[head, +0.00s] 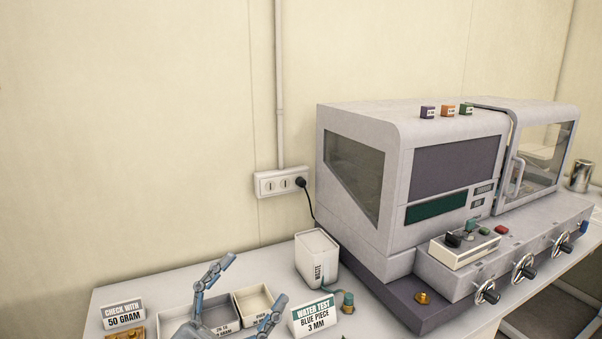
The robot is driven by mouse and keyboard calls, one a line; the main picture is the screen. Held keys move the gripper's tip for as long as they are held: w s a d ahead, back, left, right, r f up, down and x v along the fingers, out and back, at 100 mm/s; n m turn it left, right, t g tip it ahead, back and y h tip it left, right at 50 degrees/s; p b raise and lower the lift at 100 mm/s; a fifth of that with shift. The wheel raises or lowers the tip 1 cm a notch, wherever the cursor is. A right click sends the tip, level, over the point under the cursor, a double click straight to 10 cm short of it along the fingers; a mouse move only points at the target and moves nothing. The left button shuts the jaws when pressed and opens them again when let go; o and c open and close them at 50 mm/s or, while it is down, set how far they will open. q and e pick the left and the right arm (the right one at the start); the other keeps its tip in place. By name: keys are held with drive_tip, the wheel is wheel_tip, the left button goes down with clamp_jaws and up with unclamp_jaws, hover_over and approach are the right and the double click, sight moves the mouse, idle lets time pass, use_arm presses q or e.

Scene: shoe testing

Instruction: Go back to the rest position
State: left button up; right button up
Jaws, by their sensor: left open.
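My left gripper (246,296) shows at the bottom of the head view, with its two blue-grey fingers spread apart and nothing between them. It is over the grey compartment trays (180,325) at the front of the table, left of the "WATER TEST BLUE PIECE 3 MM" sign (314,315). Part of the gripper is cut off by the bottom edge. My right gripper is not in view.
A large grey testing machine (450,130) with knobs fills the right side. A "CHECK WITH 50 GRAM" sign (123,314) stands at the front left. The table behind the trays is clear.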

use_arm(q)
drive_tip(key=w+a+f+n+t+y, duration=0.3)
drive_tip(key=a+f+n+y, duration=0.45)
drive_tip(key=n+y, duration=0.35)
drive_tip(key=s+a+f+n+g+y, duration=0.2)
drive_tip(key=a+f+g+y, duration=0.15)
drive_tip(key=f, duration=0.45)
drive_tip(key=s+a+f+n+g+y, duration=0.2)
drive_tip(key=a+f+g+y, duration=0.15)
drive_tip(key=f, duration=0.45)
drive_tip(key=s+d+f+g+h, duration=0.1)
drive_tip(key=s+f+g, duration=0.5)
drive_tip(key=s, duration=0.4)
drive_tip(key=s+f+g+h, duration=0.1)
drive_tip(key=s+f+g, duration=0.3)
drive_tip(key=s+f, duration=0.45)
wheel_tip(320, 180, down, 31)
drive_tip(key=s+m+g+b, duration=0.1)
drive_tip(key=s+g+b, duration=0.1)
drive_tip(key=b, duration=0.4)
drive_tip(key=s+a+f+b, duration=0.2)
drive_tip(key=s+f+b, duration=0.2)
drive_tip(key=s+f, duration=1.3)
wheel_tip(320, 180, down, 4)
drive_tip(key=shift+a+r+g+y, duration=0.2)
drive_tip(key=shift+a+g+y, duration=0.1)
drive_tip(key=shift+a+g, duration=0.1)
drive_tip(key=shift+o, duration=0.5)
